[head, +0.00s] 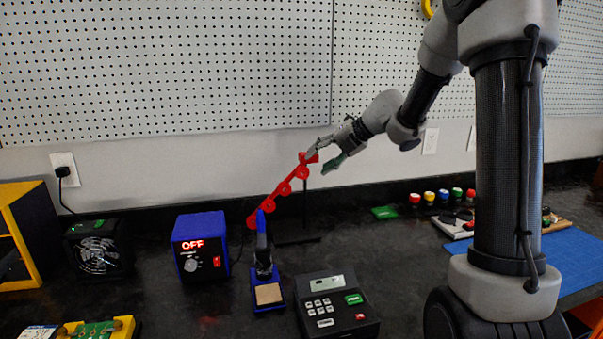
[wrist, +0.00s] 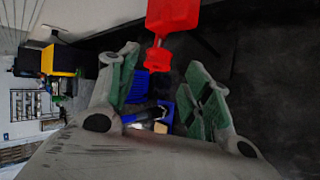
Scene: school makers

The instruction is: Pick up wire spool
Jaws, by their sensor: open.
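My gripper (head: 325,157) is open, near the upper end of a red jointed arm on a stand (head: 285,188) in the head view. In the wrist view, my gripper (wrist: 162,59) has its two green-padded fingers spread. A red part (wrist: 172,15) with a narrow neck shows between and beyond the fingertips; I cannot tell whether it touches them. No wire spool can be made out for certain. A yellow ring (head: 427,8) on the pegboard, cut by the top edge and close to my arm in the picture, may be one.
A blue soldering station (head: 200,247), an iron in its holder (head: 268,294) and a black keypad box (head: 338,305) stand on the dark bench. A black fan (head: 99,252) is at left. Several small coloured-top pieces (head: 443,196) and a blue mat (head: 573,258) are at right.

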